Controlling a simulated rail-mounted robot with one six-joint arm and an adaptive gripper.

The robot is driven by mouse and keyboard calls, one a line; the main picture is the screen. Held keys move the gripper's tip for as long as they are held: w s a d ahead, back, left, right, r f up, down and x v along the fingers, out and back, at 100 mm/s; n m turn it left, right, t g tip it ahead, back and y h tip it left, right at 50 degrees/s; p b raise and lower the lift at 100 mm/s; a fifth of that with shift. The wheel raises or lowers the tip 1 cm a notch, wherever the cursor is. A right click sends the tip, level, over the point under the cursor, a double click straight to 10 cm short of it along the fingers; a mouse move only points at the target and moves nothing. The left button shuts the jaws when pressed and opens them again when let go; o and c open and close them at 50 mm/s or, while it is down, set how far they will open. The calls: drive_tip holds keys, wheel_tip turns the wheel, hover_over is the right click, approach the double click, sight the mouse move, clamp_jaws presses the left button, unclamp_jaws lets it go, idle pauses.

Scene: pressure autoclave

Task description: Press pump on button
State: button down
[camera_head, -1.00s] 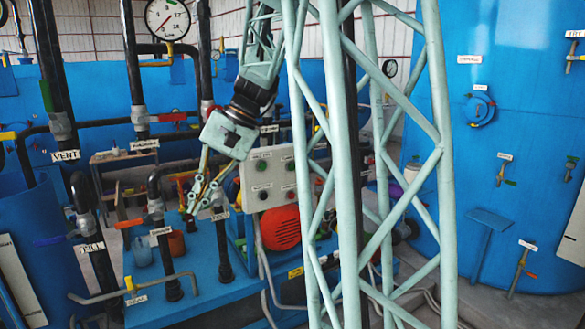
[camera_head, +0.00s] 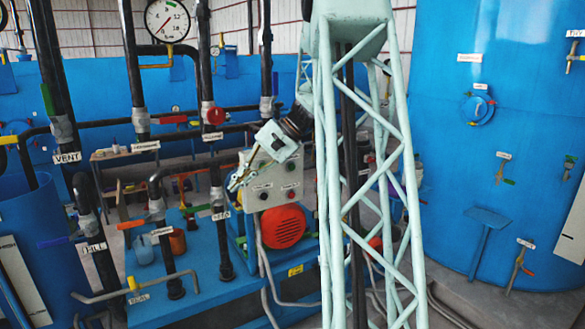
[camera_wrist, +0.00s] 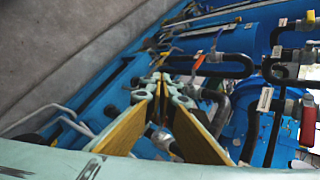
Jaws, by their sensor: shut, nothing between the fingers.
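A grey control box (camera_head: 276,180) with several buttons and small dark labels stands at mid-picture in the head view. A red button (camera_head: 291,194) and a dark button (camera_head: 262,196) show on its lower row. The upper left of its face is hidden behind my gripper and wrist, and the labels are too small to read. My gripper (camera_head: 232,186) is at the box's left edge, pointing down and left; I cannot tell whether it touches the box. In the wrist view my gripper (camera_wrist: 159,80) is shut and empty, its yellow-padded fingers meeting at the tips. The box is not identifiable there.
A red round motor housing (camera_head: 283,226) sits below the box. Black pipes with valves, including a red knob (camera_head: 215,116), rise left of my gripper. A blue platform (camera_head: 205,298) lies below. A large blue tank (camera_head: 450,150) fills the right.

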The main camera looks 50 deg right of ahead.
sight(292, 167)
drive_tip(key=s+d+f+m+t+p, duration=0.1)
drive_tip(key=s+d+f+t, duration=0.1)
drive_tip(key=d, duration=0.9)
drive_tip(key=s+d+f+m+t+h+p, duration=0.1)
drive_tip(key=s+d+f+m+t, duration=0.1)
drive_tip(key=d, duration=0.9)
drive_tip(key=s+d+f+m+t+h+p, duration=0.1)
drive_tip(key=d+f+m, duration=0.1)
drive_tip(key=d, duration=0.9)
drive_tip(key=shift+s+d+f+t+p, duration=0.3)
drive_tip(key=shift+s+f+t+p, duration=0.1)
drive_tip(key=shift+f, duration=0.05)
drive_tip(key=shift+w+d, duration=0.1)
drive_tip(key=shift+w, duration=0.1)
drive_tip(key=shift+w+d+p, duration=0.4)
drive_tip(key=shift+w+d, duration=0.15)
drive_tip(key=shift+w, duration=0.75)
drive_tip(key=shift+w+d+p, duration=0.45)
drive_tip(key=shift+w+d, duration=0.05)
drive_tip(key=shift+w, duration=0.75)
drive_tip(key=shift+w+d+p, duration=0.4)
drive_tip(key=shift+w+d, duration=0.15)
drive_tip(key=shift+w, duration=0.75)
